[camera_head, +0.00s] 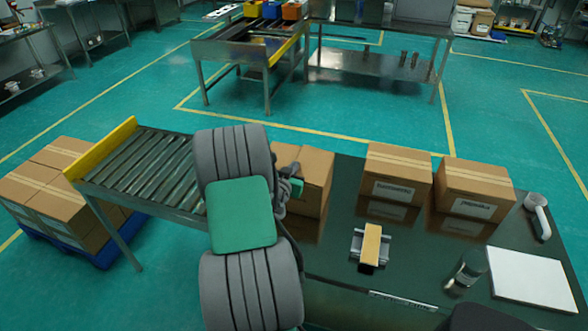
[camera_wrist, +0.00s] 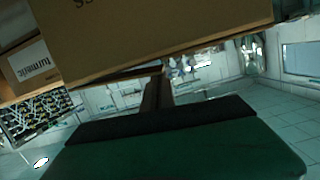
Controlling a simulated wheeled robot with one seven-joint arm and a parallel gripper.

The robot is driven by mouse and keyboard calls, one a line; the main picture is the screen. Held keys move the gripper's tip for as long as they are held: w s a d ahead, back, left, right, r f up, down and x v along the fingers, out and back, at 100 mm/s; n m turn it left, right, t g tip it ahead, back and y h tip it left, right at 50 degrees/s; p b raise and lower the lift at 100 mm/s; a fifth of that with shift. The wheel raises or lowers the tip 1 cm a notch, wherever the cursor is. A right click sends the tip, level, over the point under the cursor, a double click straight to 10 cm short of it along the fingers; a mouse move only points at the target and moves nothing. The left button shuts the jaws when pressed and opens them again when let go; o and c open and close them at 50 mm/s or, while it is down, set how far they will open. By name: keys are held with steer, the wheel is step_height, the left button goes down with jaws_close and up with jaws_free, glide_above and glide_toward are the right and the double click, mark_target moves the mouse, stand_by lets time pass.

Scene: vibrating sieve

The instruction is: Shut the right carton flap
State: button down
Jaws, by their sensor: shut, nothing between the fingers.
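A brown carton (camera_head: 317,167) stands at the left end of the dark table, close behind my arm. My arm hides its left part, and I cannot make out the right flap or its angle. In the wrist view a large brown carton face (camera_wrist: 160,35) fills the top of the picture, with a dark lower edge. My gripper (camera_wrist: 155,92) is shut and empty, its fingers pointing toward that edge; whether they touch the carton is unclear. In the head view my gripper (camera_head: 291,186) shows only partly, beside the carton's left side.
Two taped, labelled cartons (camera_head: 398,172) (camera_head: 474,190) stand to the right on the table. A tape dispenser (camera_head: 370,246), a glass (camera_head: 468,268), a white sheet (camera_head: 532,279) and a white handheld device (camera_head: 538,214) lie nearer. A roller conveyor (camera_head: 150,170) is at left.

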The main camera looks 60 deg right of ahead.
steer(key=shift+w+f+b, duration=0.1)
steer(key=shift+f+b, duration=0.3)
steer(key=shift+f, duration=0.1)
steer(key=shift+r, duration=0.25)
